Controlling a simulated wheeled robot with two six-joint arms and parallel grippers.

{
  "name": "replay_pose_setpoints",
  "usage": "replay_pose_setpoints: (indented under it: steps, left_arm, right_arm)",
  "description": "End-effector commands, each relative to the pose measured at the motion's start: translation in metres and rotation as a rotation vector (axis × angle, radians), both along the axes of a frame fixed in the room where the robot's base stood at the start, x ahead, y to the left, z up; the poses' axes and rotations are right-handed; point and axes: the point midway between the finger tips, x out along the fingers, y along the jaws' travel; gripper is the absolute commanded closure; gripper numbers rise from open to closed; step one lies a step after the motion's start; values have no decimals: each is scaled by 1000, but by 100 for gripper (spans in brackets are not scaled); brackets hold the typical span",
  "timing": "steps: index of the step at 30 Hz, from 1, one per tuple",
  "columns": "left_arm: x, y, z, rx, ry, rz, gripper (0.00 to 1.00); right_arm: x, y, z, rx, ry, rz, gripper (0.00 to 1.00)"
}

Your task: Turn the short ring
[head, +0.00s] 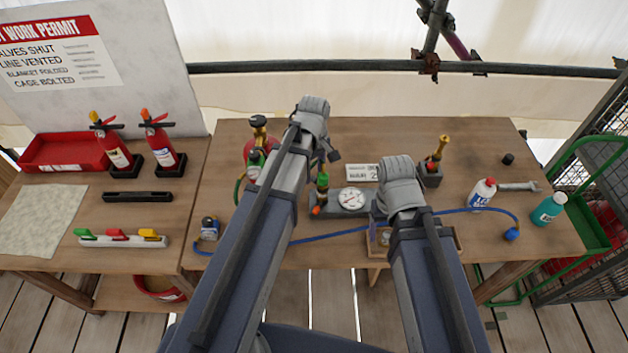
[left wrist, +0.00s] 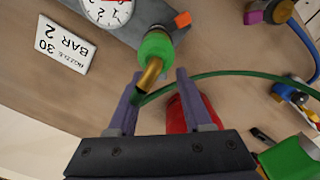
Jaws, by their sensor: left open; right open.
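A gauge block (head: 338,203) with a round white dial (head: 352,197) lies mid-bench. At its left end is a green ring (head: 322,182); I cannot tell if this is the short ring. In the left wrist view the green ring (left wrist: 156,47) sits on a brass stem (left wrist: 150,73). My left gripper (left wrist: 157,76) is open, its fingertips on either side of the stem and apart from it, just short of the green ring. In the head view my left arm hides most of that gripper. My right arm reaches in beside the gauge block; its fingers are hidden.
A red cylinder (left wrist: 190,108) and a green hose (left wrist: 225,76) are close to the left fingers. A blue hose (head: 328,236) crosses the bench front.

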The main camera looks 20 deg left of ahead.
Motion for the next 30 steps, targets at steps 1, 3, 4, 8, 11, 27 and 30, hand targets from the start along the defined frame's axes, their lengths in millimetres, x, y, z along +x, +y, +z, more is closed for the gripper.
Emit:
replay_pose_setpoints:
  steps: [1, 3, 4, 8, 11, 27, 30]
  left_arm:
    - [0, 0, -8, 0, 0, 0, 50]
    - [0, 0, -11, 0, 0, 0, 50]
    - [0, 0, -11, 0, 0, 0, 50]
    - [0, 0, -10, 0, 0, 0, 50]
    - [0, 0, -10, 0, 0, 0, 50]
    - [0, 0, -10, 0, 0, 0, 100]
    - [0, 0, -10, 0, 0, 0, 100]
  right_arm:
    - [0, 0, -9, 0, 0, 0, 26]
    - [0, 0, -11, 0, 0, 0, 26]
    - [0, 0, -11, 0, 0, 0, 26]
    - [0, 0, -10, 0, 0, 0, 26]
    - [0, 0, -10, 0, 0, 0, 26]
    - [0, 0, -10, 0, 0, 0, 26]
    - [0, 0, -10, 0, 0, 0, 26]
